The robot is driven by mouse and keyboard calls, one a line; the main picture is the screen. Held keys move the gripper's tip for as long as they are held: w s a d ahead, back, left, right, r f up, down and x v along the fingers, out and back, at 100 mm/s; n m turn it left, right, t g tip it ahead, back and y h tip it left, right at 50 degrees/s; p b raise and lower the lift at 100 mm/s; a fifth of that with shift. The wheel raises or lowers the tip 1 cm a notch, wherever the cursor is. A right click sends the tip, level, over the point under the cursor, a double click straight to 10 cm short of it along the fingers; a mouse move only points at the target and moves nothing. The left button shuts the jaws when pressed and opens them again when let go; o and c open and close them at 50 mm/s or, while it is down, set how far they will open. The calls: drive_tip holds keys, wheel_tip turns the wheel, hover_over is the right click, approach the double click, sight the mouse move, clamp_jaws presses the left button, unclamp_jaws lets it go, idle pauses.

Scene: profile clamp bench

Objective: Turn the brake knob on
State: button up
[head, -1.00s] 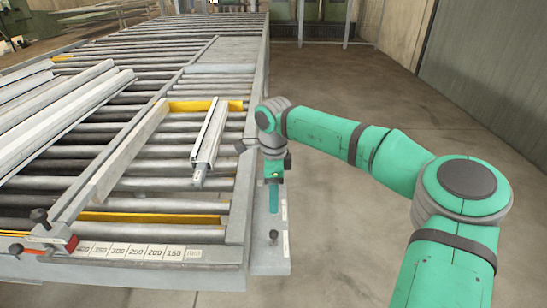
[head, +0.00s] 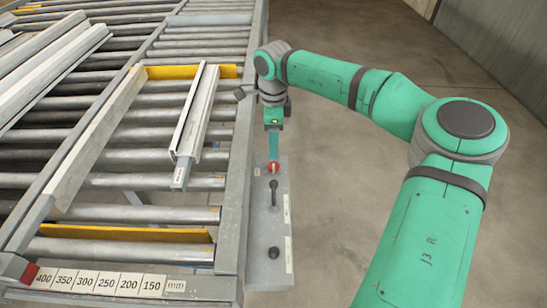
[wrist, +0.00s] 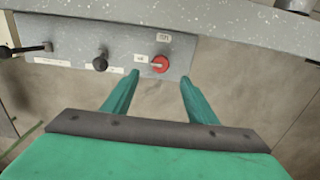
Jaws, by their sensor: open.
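The brake knob (wrist: 160,64) is a round red knob with a pale pointer mark, on a grey control panel (wrist: 125,75). In the wrist view the mark seems to point left, towards a small white label; another label (wrist: 163,37) sits on the panel on the knob's far side. The red knob also shows in the head view (head: 273,168), just below my gripper (head: 273,148). In the wrist view my gripper (wrist: 160,77) is open, its green fingers apart on either side of the knob's line. The fingers look empty; contact with the knob cannot be told.
A black lever (head: 273,187) and a black knob (head: 274,253) sit on the same panel. The roller table (head: 150,218) with a pale profile (head: 190,120) lies to the left. Open concrete floor (head: 345,170) lies to the right.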

sight(273, 165)
wheel_tip(273, 165, down, 9)
idle(0.4)
drive_tip(key=c, duration=1.1)
